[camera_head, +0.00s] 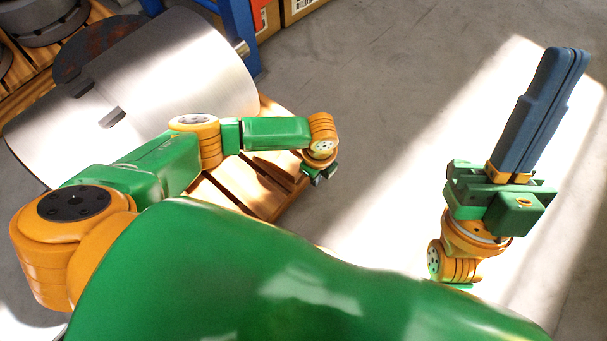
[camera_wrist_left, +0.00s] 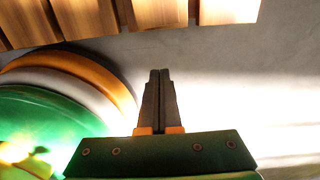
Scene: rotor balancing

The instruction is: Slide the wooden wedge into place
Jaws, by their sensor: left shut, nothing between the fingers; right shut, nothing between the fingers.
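I cannot make out a separate wooden wedge in either view. The large grey metal cylinder (camera_head: 185,62) lies at the upper left of the head view, with slots in its surface. Wooden slats (camera_head: 243,186) show below and beside it, partly behind my left arm. My left gripper (camera_head: 321,178) is beside the right end of the slats, pointing down. In the left wrist view its fingers (camera_wrist_left: 160,76) are shut and empty, with slat ends (camera_wrist_left: 160,12) beyond the tips. My right gripper (camera_head: 568,58) is shut and empty at the right, over bare floor.
A blue post (camera_head: 238,30) and cardboard boxes (camera_head: 298,8) stand at the top. More dark round metal parts (camera_head: 40,22) sit on wood at the top left. The grey concrete floor (camera_head: 400,75) is clear between my two grippers.

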